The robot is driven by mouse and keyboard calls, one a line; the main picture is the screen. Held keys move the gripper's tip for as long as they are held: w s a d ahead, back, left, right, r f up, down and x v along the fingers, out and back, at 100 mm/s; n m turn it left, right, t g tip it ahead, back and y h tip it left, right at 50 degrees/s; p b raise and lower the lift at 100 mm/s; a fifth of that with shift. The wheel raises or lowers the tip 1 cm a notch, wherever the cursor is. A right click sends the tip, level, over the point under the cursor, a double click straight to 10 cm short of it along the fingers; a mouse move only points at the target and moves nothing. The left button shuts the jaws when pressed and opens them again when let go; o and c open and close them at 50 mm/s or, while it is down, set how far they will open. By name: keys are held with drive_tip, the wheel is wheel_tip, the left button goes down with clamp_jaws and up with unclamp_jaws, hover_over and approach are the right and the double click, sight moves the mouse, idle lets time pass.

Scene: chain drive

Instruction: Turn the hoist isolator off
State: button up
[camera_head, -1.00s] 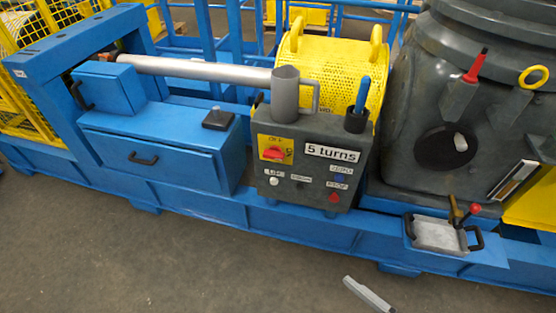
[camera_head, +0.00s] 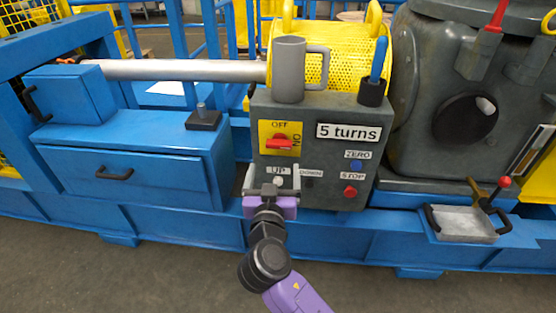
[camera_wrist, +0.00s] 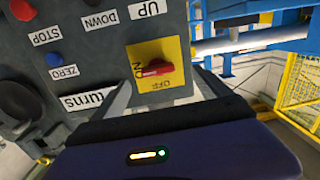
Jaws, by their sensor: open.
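The hoist isolator is a red rotary knob (camera_head: 279,143) on a yellow plate marked OFF at the top and ON at the right, on the grey control box (camera_head: 340,197). Its bar lies roughly level, in line with ON. My gripper (camera_head: 272,176) is open and empty, just below the isolator in the head view and in front of the UP button. The wrist view is upside down and shows the red knob (camera_wrist: 156,68) just beyond the gap between my two fingertips (camera_wrist: 164,80). Contact with the box cannot be told.
A grey mug (camera_head: 288,70) and a dark holder with a blue handle (camera_head: 377,62) stand on the box top. UP, DOWN, ZERO (camera_head: 356,166) and STOP (camera_head: 349,191) buttons lie close by. A blue drawer unit (camera_head: 140,175) is left, a tray (camera_head: 465,226) right.

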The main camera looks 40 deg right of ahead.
sight(278, 146)
drive_tip(key=shift+m+g+h, duration=0.3)
drive_tip(key=shift+m+h, duration=0.2)
drive_tip(key=x, duration=0.6)
drive_tip(key=r+x, duration=0.1)
drive_tip(key=x, duration=0.2)
drive_tip(key=shift+r+b, duration=0.1)
drive_tip(key=shift+b, duration=0.2)
drive_tip(key=c, duration=1.4)
